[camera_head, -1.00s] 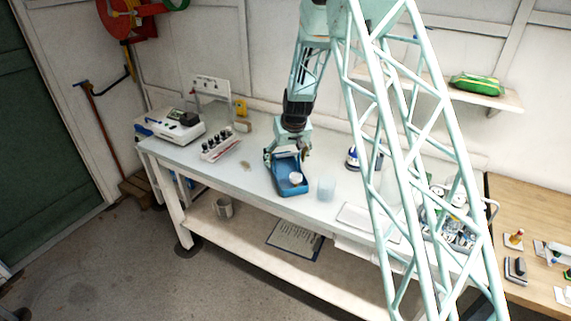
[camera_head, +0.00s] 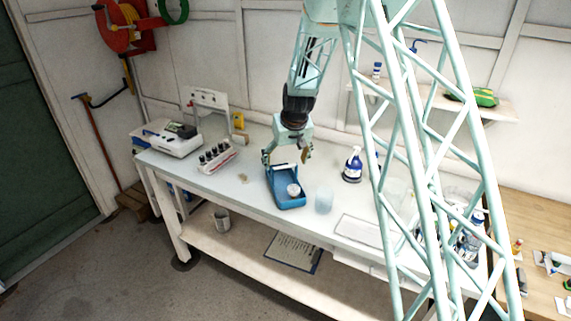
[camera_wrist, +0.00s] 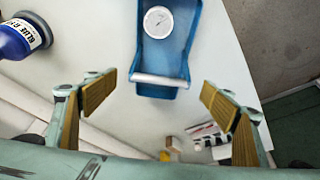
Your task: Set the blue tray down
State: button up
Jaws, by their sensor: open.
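The blue tray (camera_head: 291,205) rests on the white workbench with a white round dial-like item (camera_head: 293,189) inside it. In the wrist view the tray (camera_wrist: 157,91) is at the top centre, with a pale handle bar (camera_wrist: 160,80) across its near end and the round item (camera_wrist: 158,22) inside. My gripper (camera_head: 286,157) is above the tray's back end. In the wrist view my gripper (camera_wrist: 155,97) has its padded fingers spread wide on either side of the handle, apart from it and holding nothing.
A rack of dark-topped vials (camera_head: 217,157) and a white instrument (camera_head: 167,139) are to the left. Clear bench (camera_head: 235,190) lies left of the tray.

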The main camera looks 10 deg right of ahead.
dwell(0.8)
jog(key=shift+s+r, duration=0.3)
jog(key=shift+r, duration=0.3)
jog(key=s+a+r, duration=0.1)
jog(key=s+r, duration=2.5)
jog(key=s, duration=0.1)
jog(key=s+r, duration=0.1)
jog(key=s, duration=1.7)
jog(key=s+r, duration=0.2)
jog(key=s, duration=1.7)
jog(key=shift+s+d+r+m+g, duration=0.2)
jog(key=shift+r+m+g, duration=0.1)
